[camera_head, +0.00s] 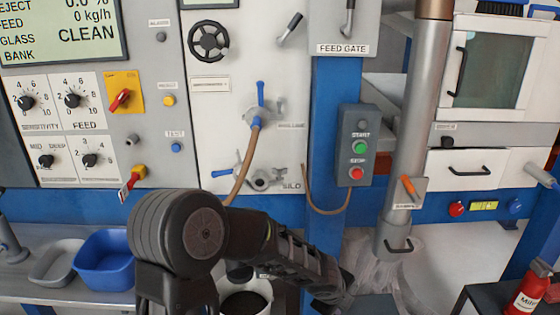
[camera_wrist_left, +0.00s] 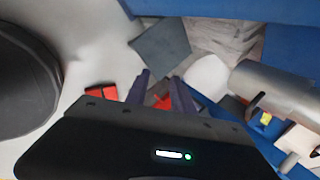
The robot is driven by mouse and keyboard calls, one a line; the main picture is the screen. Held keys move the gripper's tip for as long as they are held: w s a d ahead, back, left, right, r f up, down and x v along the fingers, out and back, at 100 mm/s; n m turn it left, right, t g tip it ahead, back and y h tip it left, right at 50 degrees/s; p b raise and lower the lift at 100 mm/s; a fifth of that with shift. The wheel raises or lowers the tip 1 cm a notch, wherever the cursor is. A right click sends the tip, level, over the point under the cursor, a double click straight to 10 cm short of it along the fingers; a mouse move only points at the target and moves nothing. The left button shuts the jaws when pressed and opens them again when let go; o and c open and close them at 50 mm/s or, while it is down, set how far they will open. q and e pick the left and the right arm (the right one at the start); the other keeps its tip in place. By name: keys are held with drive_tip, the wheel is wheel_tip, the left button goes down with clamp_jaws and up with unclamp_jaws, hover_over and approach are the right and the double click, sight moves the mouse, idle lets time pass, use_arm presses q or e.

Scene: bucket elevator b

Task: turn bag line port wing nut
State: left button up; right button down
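The upper hose port (camera_head: 256,112) is on the white panel in the head view, with a blue lever and a brown hose hanging from it. A small grey wing-shaped part (camera_head: 280,106) is on its right, above a small label too blurred to read surely. A second port (camera_head: 260,180), labelled SILO, sits below with a blue lever to its left. My left arm crosses the lower middle, and its gripper (camera_head: 342,291) is low and right of the ports, well apart from them. In the left wrist view its fingers (camera_wrist_left: 159,90) are apart with nothing held. My right gripper is not in view.
A blue post with a start/stop box (camera_head: 358,147) stands right of the panel. A metal pipe (camera_head: 414,120) with a handle hangs further right, near plastic bags (camera_head: 375,262). A blue tub (camera_head: 104,260) is on the left shelf. A bucket (camera_head: 245,299) is below my arm.

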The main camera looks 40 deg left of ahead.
use_arm(q)
drive_tip(key=w+a+r+m+t+y, duration=0.1)
drive_tip(key=w+a+r+m, duration=0.1)
drive_tip(key=a+r, duration=0.3)
drive_tip(key=w+a+r+m+t+y, duration=0.1)
drive_tip(key=w+a+r+m+y, duration=0.15)
drive_tip(key=r, duration=0.35)
drive_tip(key=m+t+y, duration=0.5)
drive_tip(key=t+y, duration=0.1)
drive_tip(key=y, duration=0.2)
approach(280, 103)
drive_tip(key=x, duration=0.3)
drive_tip(key=shift+s, duration=0.1)
drive_tip(key=shift+a, duration=0.1)
drive_tip(key=p+x, duration=0.2)
drive_tip(key=x, duration=0.6)
drive_tip(key=shift+c, duration=0.2)
clamp_jaws()
